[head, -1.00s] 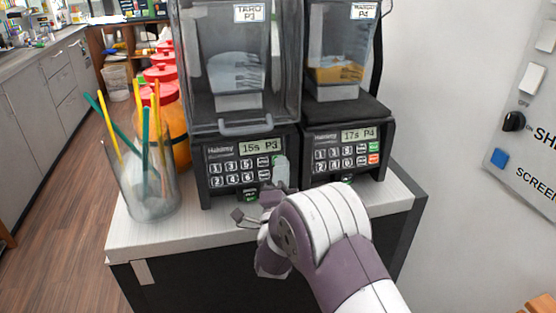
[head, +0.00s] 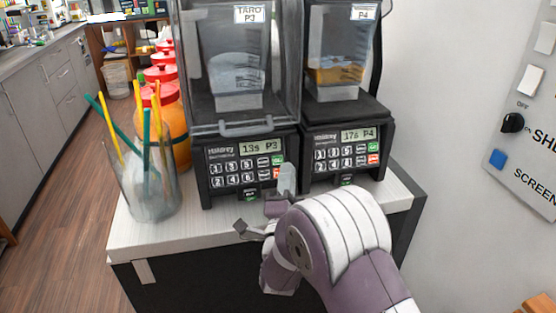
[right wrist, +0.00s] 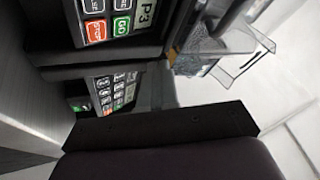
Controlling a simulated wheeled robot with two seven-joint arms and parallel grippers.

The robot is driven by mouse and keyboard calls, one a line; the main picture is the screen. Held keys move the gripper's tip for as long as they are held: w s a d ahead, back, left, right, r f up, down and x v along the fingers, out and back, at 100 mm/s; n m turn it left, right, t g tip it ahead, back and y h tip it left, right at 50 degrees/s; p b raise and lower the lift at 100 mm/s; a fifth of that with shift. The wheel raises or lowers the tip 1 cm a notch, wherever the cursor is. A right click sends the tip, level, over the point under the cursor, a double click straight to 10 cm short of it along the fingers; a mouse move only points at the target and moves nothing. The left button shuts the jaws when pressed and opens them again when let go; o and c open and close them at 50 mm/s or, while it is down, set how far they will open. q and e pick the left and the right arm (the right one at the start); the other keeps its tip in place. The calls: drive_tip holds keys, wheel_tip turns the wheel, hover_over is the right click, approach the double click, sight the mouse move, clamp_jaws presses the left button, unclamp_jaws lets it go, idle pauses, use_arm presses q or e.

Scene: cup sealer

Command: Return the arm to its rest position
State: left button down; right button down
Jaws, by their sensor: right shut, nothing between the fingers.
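My right arm comes in from the lower right in the head view. My right gripper (head: 286,180) is shut and empty, its pale tip in front of the gap between two blenders. The left blender (head: 240,165) is labelled TARO P3 and its display reads 13s P3. The right blender (head: 345,150) shows 17s P4 and has orange-brown contents in its jug. In the right wrist view, keypads with a green GO button (right wrist: 121,26) lie close by at the upper left; the fingertips cannot be made out there. My left gripper is not in view.
A glass of coloured straws (head: 150,185) stands at the left of the white counter (head: 200,230), with red-lidded jars (head: 172,125) behind it. A wall panel with switches (head: 525,120) is at the right. The space right of the counter is open.

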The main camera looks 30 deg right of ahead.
idle(0.4)
drive_tip(key=a+f+n+g+y+p, duration=0.5)
drive_tip(key=a+f+n+g+y, duration=0.25)
drive_tip(key=n+y, duration=0.35)
drive_tip(key=s+a+f+n+g+p, duration=0.1)
drive_tip(key=s+a+n+g, duration=0.1)
drive_tip(key=s+n+g, duration=0.3)
drive_tip(key=s+a+f+n+g+y+p, duration=0.1)
drive_tip(key=s+n+g, duration=0.4)
drive_tip(key=s, duration=0.7)
drive_tip(key=shift+s+a+f+g+p, duration=0.2)
drive_tip(key=shift+s+a+g+p, duration=0.2)
drive_tip(key=shift+p, duration=0.15)
